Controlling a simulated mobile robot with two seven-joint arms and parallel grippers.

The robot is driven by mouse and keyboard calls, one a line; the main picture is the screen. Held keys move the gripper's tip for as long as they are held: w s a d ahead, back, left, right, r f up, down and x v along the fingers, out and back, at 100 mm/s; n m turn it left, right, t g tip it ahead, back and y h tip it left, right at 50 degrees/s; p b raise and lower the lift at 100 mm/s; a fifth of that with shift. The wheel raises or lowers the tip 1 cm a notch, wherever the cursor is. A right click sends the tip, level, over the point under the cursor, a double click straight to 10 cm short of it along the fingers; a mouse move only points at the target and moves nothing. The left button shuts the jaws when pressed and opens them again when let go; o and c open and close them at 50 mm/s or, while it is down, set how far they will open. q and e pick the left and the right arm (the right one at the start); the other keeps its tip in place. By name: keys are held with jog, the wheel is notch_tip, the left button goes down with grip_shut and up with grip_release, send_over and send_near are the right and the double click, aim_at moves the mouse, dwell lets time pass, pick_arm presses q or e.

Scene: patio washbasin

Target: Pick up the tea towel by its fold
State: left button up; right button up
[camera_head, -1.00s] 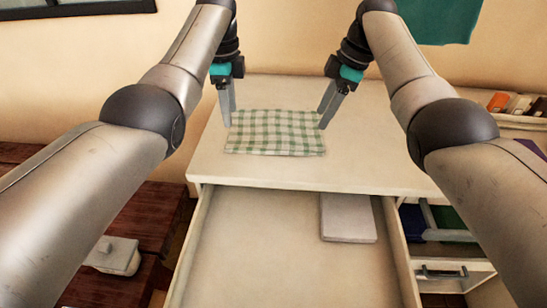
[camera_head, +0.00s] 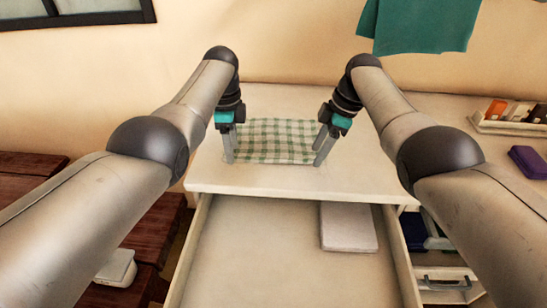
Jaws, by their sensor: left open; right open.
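A green and white checked tea towel (camera_head: 275,142) lies flat and folded on the white cabinet top. My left gripper (camera_head: 230,157) is open, its fingers pointing down at the towel's left edge near the front corner. My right gripper (camera_head: 321,157) is open, its fingers pointing down at the towel's right edge near the front corner. Neither gripper visibly holds cloth. Whether the fingertips touch the towel or the top, I cannot tell. The fingers hide small parts of the towel's side edges.
Below the cabinet top (camera_head: 370,180) an open drawer (camera_head: 255,260) juts forward, with a pale flat block (camera_head: 348,228) in it. A rack of small items (camera_head: 508,118) and a purple box (camera_head: 530,161) are at the right. A teal cloth (camera_head: 425,25) hangs on the wall.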

pick_arm(q)
jog(key=shift+f+b, duration=0.8)
pick_arm(e)
jog(key=shift+f, duration=0.8)
jog(key=shift+r, duration=0.1)
pick_arm(q)
jog(key=shift+s, duration=0.1)
jog(key=shift+c, duration=1)
pick_arm(e)
jog(key=shift+f, duration=0.2)
jog(key=shift+c, duration=1.1)
pick_arm(q)
jog(key=c, duration=0.7)
pick_arm(e)
jog(key=shift+s+f, duration=0.1)
jog(key=shift+s, duration=0.05)
jog(key=c, duration=0.7)
pick_arm(q)
grip_shut()
jog(key=shift+r+p, duration=0.2)
jog(key=shift+p, duration=0.1)
